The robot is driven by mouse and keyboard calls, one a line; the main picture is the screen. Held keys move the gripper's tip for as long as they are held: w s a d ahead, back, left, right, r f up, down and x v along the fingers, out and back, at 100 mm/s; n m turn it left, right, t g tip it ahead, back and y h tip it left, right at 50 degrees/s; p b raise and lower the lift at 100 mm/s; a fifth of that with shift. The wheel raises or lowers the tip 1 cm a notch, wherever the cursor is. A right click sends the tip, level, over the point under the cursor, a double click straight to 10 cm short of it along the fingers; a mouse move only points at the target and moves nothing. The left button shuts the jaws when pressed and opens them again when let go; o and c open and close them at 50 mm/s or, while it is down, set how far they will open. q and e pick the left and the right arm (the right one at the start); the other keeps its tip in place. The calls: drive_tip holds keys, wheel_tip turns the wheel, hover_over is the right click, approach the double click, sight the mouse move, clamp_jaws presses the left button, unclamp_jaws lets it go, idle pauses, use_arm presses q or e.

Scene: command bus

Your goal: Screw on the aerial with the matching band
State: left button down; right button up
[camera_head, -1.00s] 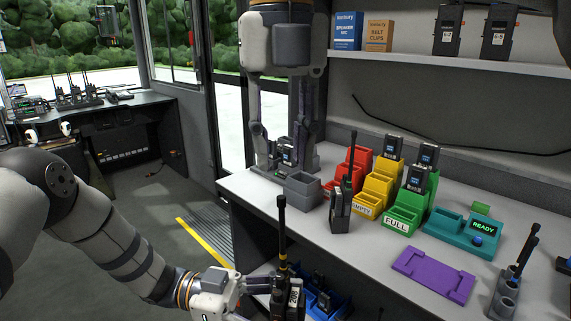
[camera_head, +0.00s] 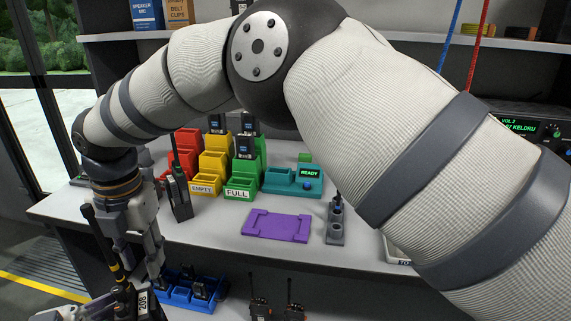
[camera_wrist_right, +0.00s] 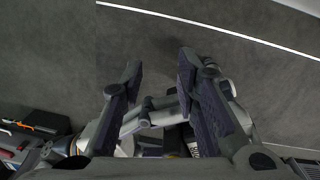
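A dark handheld radio labelled 208 (camera_head: 146,302) is at the lower left of the head view. A black aerial with a yellow band (camera_head: 103,241) stands tilted at its top; whether it is screwed in cannot be told. My left gripper (camera_head: 100,309), partly cut off by the frame edge, appears shut on this radio. My right gripper (camera_head: 148,258) points down just beside the radio and aerial. In the right wrist view my right gripper (camera_wrist_right: 158,72) is open, with nothing clearly between its fingertips.
A purple mat (camera_head: 277,226) lies on the counter. Behind it are red (camera_head: 184,152), yellow (camera_head: 207,182) and green (camera_head: 240,185) bins and a teal READY unit (camera_head: 282,181). Another radio (camera_head: 180,198) stands at left. A blue tray (camera_head: 205,305) sits below the counter edge.

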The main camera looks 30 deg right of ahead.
use_arm(q)
drive_tip(key=shift+r, duration=0.1)
use_arm(e)
drive_tip(key=s+d+f+m, duration=0.2)
drive_tip(key=d+f+m, duration=0.1)
drive_tip(key=f, duration=0.4)
drive_tip(key=s+d+f+m, duration=0.1)
drive_tip(key=d+f+m, duration=0.25)
drive_tip(key=f, duration=0.45)
drive_tip(key=s+d+f+m+g+y, duration=0.1)
drive_tip(key=s+d+f+m, duration=0.5)
drive_tip(key=s+f+m, duration=0.4)
drive_tip(key=s+d+m, duration=0.4)
drive_tip(key=s+m, duration=0.1)
drive_tip(key=s, duration=0.3)
drive_tip(key=s+d+m+h, duration=0.1)
drive_tip(key=s+d+m, duration=0.3)
drive_tip(key=s, duration=0.4)
drive_tip(key=s+d+m+g, duration=0.1)
drive_tip(key=s+d+m, duration=0.3)
drive_tip(key=s, duration=0.4)
drive_tip(key=shift+s+d+f+m, duration=0.2)
drive_tip(key=shift+d+f+m, duration=0.15)
drive_tip(key=shift+m, duration=0.5)
use_arm(q)
drive_tip(key=shift+r, duration=0.1)
